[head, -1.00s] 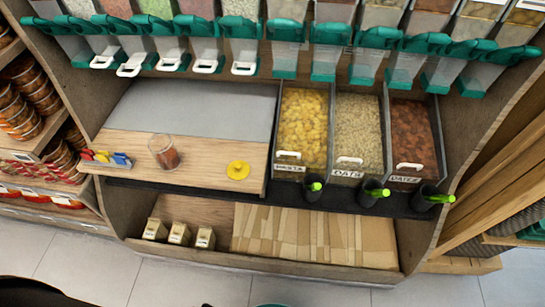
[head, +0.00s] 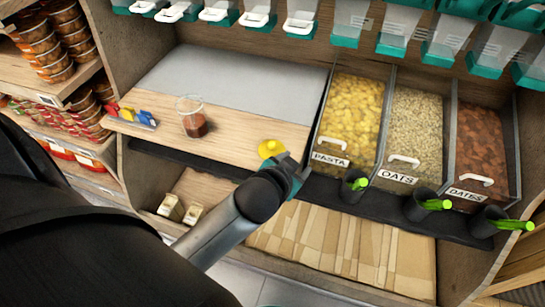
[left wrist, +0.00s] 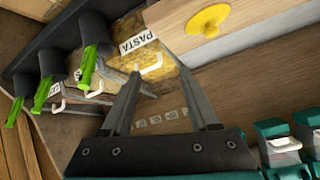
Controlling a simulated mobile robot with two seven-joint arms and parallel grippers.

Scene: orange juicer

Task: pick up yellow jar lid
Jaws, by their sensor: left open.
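The yellow jar lid (head: 270,148) lies flat on the wooden shelf (head: 215,140) near its front edge, with a small knob on top. It also shows at the top of the left wrist view (left wrist: 208,20). My left gripper (head: 290,172) is just in front of and to the right of the lid in the head view, partly hidden by its own wrist. In the left wrist view its two fingers (left wrist: 160,75) are spread apart with nothing between them, and the lid is beyond and to the right of them. My right gripper is not in view.
A glass jar with reddish-brown contents (head: 193,118) stands left of the lid. Bins of pasta (head: 350,120), oats (head: 415,130) and dates (head: 482,150) are to the right. Dark cups with green handles (head: 422,204) line the front ledge. Dispensers hang above.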

